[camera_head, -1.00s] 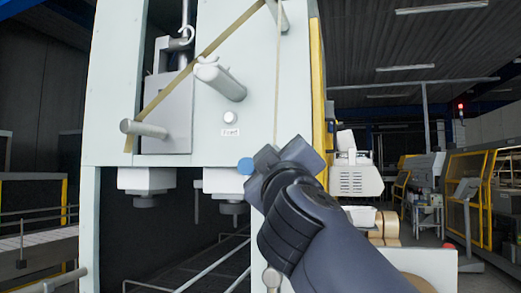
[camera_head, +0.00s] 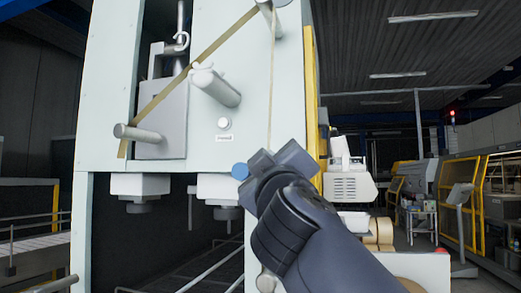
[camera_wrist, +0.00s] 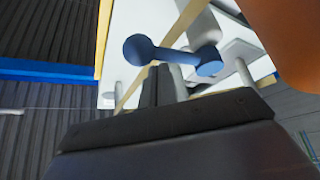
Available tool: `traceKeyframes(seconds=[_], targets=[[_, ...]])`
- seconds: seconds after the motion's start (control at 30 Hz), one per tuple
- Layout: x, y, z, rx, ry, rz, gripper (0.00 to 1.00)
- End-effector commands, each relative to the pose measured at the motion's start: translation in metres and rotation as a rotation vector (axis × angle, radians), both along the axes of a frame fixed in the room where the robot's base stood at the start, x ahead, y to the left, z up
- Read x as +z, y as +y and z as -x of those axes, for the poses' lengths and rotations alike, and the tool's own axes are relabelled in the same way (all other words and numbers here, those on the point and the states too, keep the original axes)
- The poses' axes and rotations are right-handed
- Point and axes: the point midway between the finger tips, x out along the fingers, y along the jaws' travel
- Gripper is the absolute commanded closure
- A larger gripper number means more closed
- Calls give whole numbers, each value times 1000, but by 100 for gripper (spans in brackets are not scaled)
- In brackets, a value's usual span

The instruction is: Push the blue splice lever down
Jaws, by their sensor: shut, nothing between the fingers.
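The blue splice lever shows in the wrist view as an arm with a round knob (camera_wrist: 138,50) at its left end and a pivot (camera_wrist: 207,60) at its right end. In the head view only its blue knob (camera_head: 240,171) shows, just left of my gripper (camera_head: 262,164), which hides the rest. My gripper is shut and empty. In the wrist view its dark fingertips (camera_wrist: 164,84) are close to the lever's arm, between knob and pivot. I cannot tell whether they touch it.
The pale machine panel (camera_head: 200,140) carries grey rollers (camera_head: 215,87), a brown tape strand (camera_head: 205,55) and a round white button (camera_head: 223,123). An orange-brown surface (camera_wrist: 290,40) is close at the wrist view's upper right. A white unit (camera_head: 348,188) stands right of the machine.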

Motion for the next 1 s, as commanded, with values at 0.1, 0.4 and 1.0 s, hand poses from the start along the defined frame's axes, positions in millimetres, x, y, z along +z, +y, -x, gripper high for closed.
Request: traceKeyframes(seconds=[0.1,0.4,1.0], targets=[[21,-2,0,-1,-4,1,100],[18,3,20,7,-8,0,100],[-15,22,80,3,-6,1,100]])
